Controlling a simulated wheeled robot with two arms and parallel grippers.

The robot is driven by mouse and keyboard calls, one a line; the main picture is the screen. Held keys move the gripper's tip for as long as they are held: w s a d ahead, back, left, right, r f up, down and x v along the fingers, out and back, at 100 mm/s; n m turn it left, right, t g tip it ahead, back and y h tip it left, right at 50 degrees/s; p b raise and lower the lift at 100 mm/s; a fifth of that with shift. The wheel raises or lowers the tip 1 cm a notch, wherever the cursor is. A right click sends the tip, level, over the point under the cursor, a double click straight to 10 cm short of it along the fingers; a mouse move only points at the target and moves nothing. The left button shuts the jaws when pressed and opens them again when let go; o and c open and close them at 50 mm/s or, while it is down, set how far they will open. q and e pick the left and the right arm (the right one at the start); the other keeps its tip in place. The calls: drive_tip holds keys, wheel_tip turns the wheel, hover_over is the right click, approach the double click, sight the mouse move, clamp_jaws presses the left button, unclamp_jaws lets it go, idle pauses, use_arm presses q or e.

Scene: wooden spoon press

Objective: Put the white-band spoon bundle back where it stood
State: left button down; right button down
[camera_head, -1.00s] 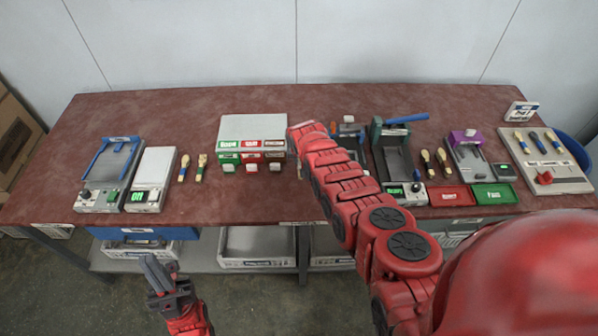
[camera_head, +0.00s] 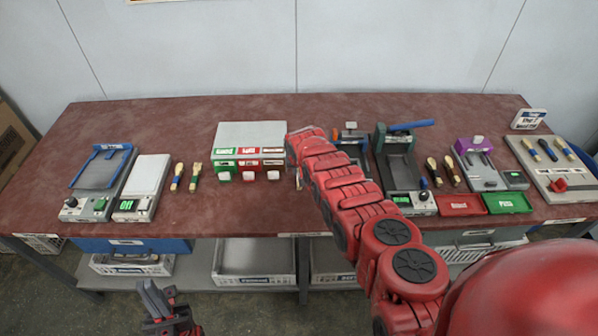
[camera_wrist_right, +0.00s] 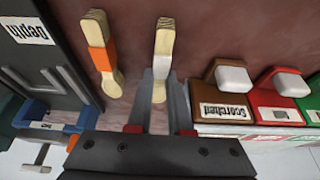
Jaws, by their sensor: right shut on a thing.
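The white-band spoon bundle (camera_wrist_right: 164,42) is pale wood with a white band, seen in the right wrist view. My right gripper (camera_wrist_right: 163,88) is shut on its lower part, with a finger on each side. I cannot tell whether the bundle touches the table. An orange-band bundle (camera_wrist_right: 99,52) is just left of it, apart from the gripper. In the head view my right arm hides most of this spot. My left gripper (camera_head: 154,295) is empty, low in front of the table; its opening is unclear.
The brown scorched bin (camera_wrist_right: 226,92) is close right of my right gripper, beside red and green ones. A dark device marked Depth (camera_wrist_right: 55,60) is on the left. Other spoon bundles (camera_head: 185,177) lie left of the bins on the red-brown table (camera_head: 330,108).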

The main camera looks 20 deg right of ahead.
drive_tip(key=c, duration=0.8)
unclamp_jaws()
drive_tip(key=shift+f, duration=0.25)
